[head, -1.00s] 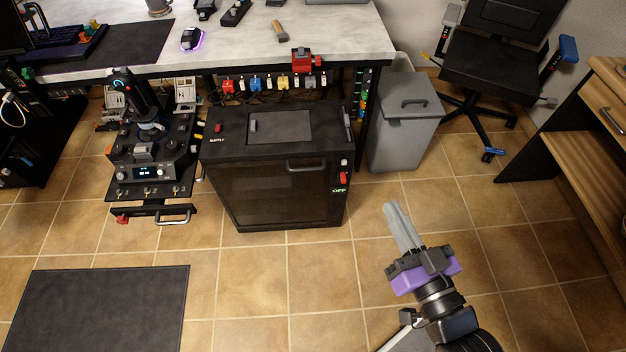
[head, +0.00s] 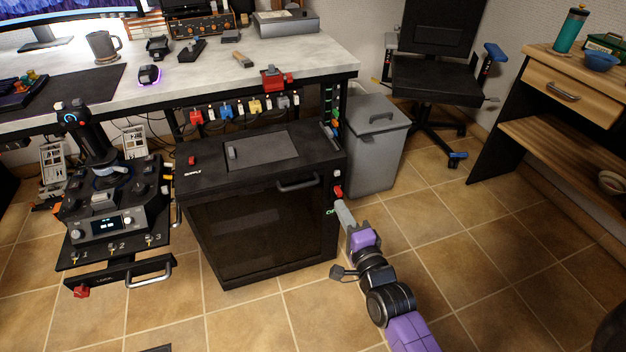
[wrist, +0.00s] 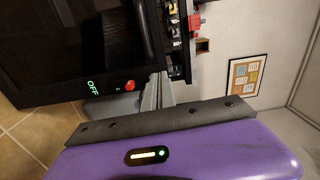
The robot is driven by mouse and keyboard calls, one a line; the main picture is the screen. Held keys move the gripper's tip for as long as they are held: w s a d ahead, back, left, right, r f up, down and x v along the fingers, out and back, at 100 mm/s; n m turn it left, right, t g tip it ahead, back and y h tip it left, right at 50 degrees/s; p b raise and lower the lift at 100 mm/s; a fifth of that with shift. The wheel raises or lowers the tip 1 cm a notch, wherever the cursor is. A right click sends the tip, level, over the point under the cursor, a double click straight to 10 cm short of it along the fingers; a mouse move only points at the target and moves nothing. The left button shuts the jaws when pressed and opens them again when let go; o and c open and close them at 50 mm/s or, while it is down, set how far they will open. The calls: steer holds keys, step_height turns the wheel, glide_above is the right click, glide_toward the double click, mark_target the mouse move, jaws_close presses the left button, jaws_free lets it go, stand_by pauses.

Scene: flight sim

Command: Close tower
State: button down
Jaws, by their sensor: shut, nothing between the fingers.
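The tower (head: 250,235) is a black box with a dark glassy front, standing on the floor under the table's front edge. I cannot tell whether the front is fully closed. A red switch (head: 338,192) and green "OFF" text are at its right edge; the wrist view also shows the switch (wrist: 129,86) and text (wrist: 93,87). My gripper (head: 343,212) is shut and empty, its tips beside that right edge near the switch. Contact is unclear.
A grey bin (head: 375,150) stands right behind the tower. A control stand (head: 110,205) with a joystick is on the left. The white table (head: 300,55) is above, an office chair (head: 440,80) behind.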

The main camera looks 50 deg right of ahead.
mark_target(319, 167)
steer(key=shift+m, duration=0.3)
steer(key=b+x, duration=0.4)
steer(key=x, duration=1)
steer(key=shift+w, duration=0.1)
